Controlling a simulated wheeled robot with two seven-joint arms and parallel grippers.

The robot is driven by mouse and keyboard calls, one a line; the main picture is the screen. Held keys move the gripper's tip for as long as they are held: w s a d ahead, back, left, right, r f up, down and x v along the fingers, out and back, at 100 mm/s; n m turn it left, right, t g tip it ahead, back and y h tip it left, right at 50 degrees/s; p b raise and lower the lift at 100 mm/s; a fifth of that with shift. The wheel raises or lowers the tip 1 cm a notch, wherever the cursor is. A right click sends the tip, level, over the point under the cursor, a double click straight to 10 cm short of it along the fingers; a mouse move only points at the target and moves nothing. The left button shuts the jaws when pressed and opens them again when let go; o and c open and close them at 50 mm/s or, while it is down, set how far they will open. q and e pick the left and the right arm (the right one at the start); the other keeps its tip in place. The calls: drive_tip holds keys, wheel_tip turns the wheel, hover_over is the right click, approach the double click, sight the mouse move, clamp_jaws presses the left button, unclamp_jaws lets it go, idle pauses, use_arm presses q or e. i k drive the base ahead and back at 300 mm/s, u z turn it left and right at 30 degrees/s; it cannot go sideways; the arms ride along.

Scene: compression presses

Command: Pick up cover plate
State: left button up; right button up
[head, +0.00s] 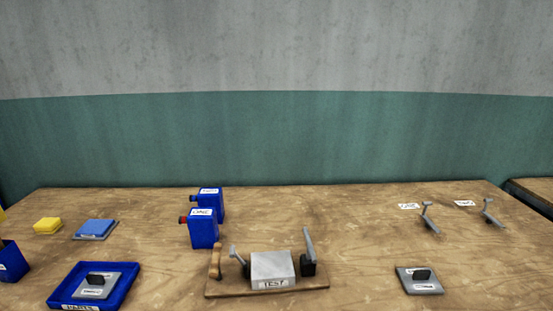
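Two flat grey plates with a black handle block and a small white label are in the head view; I cannot tell which one is the cover plate. One plate (89,292) lies in the blue tray (129,282) marked PARTS at the front left. The other plate (431,285) lies directly on the wooden table at the front right. Neither of my grippers is in view, and nothing is seen touching either plate.
A wooden base (222,289) at front centre carries a grey block (272,265) labelled TEST and levers. Two blue bottles (203,232) stand behind it. Blue and yellow pads (48,225) lie left; two metal levers (430,220) stand right. The table's back middle is clear.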

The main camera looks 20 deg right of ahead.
sight(415, 281)
drive_tip(key=z, duration=4.4)
drive_tip(key=i, duration=2.25)
drive_tip(key=u, duration=3.15)
